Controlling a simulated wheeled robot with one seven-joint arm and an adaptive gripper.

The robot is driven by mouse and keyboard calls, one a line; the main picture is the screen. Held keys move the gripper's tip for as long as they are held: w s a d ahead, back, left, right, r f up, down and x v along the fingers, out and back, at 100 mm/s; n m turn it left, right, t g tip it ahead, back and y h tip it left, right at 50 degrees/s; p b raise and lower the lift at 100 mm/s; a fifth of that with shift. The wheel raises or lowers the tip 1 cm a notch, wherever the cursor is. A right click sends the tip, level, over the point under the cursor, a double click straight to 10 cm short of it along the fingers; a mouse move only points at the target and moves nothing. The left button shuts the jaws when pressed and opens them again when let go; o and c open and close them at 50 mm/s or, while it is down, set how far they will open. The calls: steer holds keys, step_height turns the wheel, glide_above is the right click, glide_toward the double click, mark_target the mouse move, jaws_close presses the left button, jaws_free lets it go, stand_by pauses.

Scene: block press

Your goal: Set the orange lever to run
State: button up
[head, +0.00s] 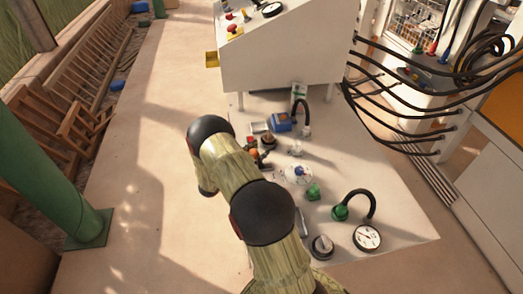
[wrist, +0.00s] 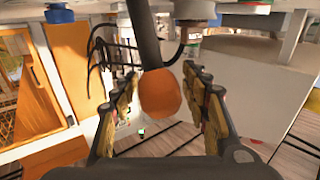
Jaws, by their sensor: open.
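The orange lever shows in the wrist view as a round orange knob (wrist: 160,94) on a dark shaft that runs up out of the top of the picture. My gripper (wrist: 159,78) is open, with one finger on each side of the knob. A gap shows between the knob and each finger, so neither finger appears to touch it. In the head view, a small orange-red part (head: 255,155) shows beside my arm on the white panel; I cannot tell whether it is this knob. My arm hides my gripper there. No run marking is readable.
The white panel (head: 385,205) carries a blue box (head: 281,122), a green fitting (head: 313,192), a black hose (head: 360,194) and a round gauge (head: 367,237). A white console (head: 285,60) stands behind it, with black cables (head: 390,95) to its right.

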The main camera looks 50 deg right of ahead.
steer(key=shift+d, duration=1)
steer(key=shift+c, duration=1.3)
jaws_close()
